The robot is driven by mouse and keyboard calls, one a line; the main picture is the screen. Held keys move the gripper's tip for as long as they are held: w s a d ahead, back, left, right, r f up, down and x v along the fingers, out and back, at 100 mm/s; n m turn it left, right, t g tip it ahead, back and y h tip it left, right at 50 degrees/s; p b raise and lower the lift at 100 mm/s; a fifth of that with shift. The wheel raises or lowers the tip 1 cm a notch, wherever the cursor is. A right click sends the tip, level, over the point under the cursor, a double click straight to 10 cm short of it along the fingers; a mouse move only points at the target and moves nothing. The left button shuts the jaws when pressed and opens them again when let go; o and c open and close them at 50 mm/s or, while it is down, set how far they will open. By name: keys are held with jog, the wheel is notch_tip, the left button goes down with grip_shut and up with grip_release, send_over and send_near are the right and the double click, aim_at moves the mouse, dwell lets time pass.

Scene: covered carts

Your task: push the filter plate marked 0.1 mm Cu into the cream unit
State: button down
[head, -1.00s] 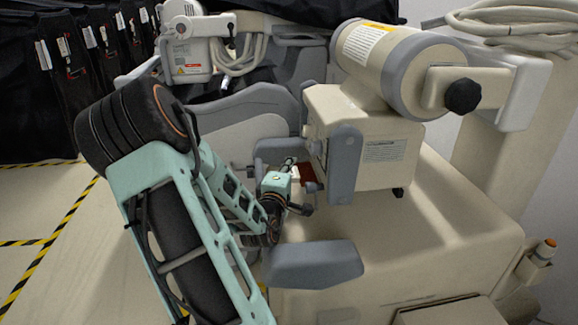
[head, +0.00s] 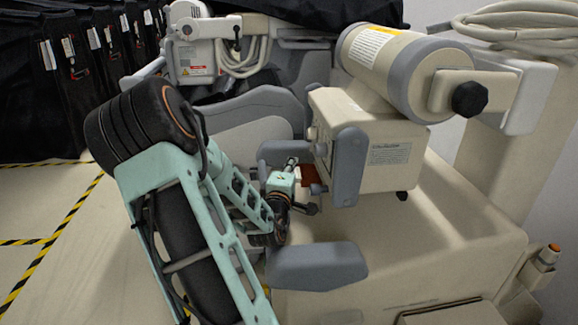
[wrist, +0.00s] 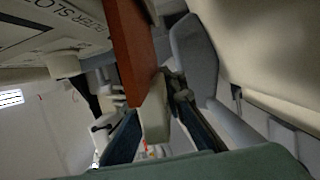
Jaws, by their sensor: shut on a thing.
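The cream unit (head: 365,150) is a boxy housing under a large cylinder, with grey side panels. The wrist view shows its face (wrist: 45,35) with lettering that reads FILTER SLOT. A copper-brown filter plate (head: 311,174) lies beside the unit's left side, level with its lower part. In the wrist view the plate (wrist: 138,50) stands edge-on, and its far end leaves the frame at the top. My gripper (wrist: 157,118) is shut on the plate's pale tab. The slot's mouth is hidden, so I cannot tell how far the plate is in. No marking is readable on the plate.
Grey panels (head: 345,165) flank the unit close to my gripper. A grey pad (head: 318,266) lies below it. The cart's broad cream top (head: 440,230) is mostly clear. A black knob (head: 469,98) sticks out at the upper right. Black-covered carts stand at the back left.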

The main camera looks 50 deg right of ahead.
jog(key=shift+s+d+f+m+g+h, duration=0.2)
jog(key=shift+s+d+g, duration=0.1)
jog(key=shift+s, duration=0.3)
jog(key=shift+s+d+f+m+g+h, duration=0.15)
jog(key=shift+s+d+g, duration=0.15)
jog(key=shift+s, duration=0.3)
jog(key=shift+w+a+f+p, duration=0.15)
jog(key=shift+w+a+p, duration=0.2)
jog(key=shift+w+a, duration=0.8)
jog(key=shift+a, duration=0.1)
jog(key=shift+w+r, duration=0.15)
jog(key=shift+r, duration=0.1)
jog(key=shift+p, duration=0.3)
jog(key=shift+s+d, duration=0.65)
jog(key=shift+d, duration=0.1)
dwell(1.0)
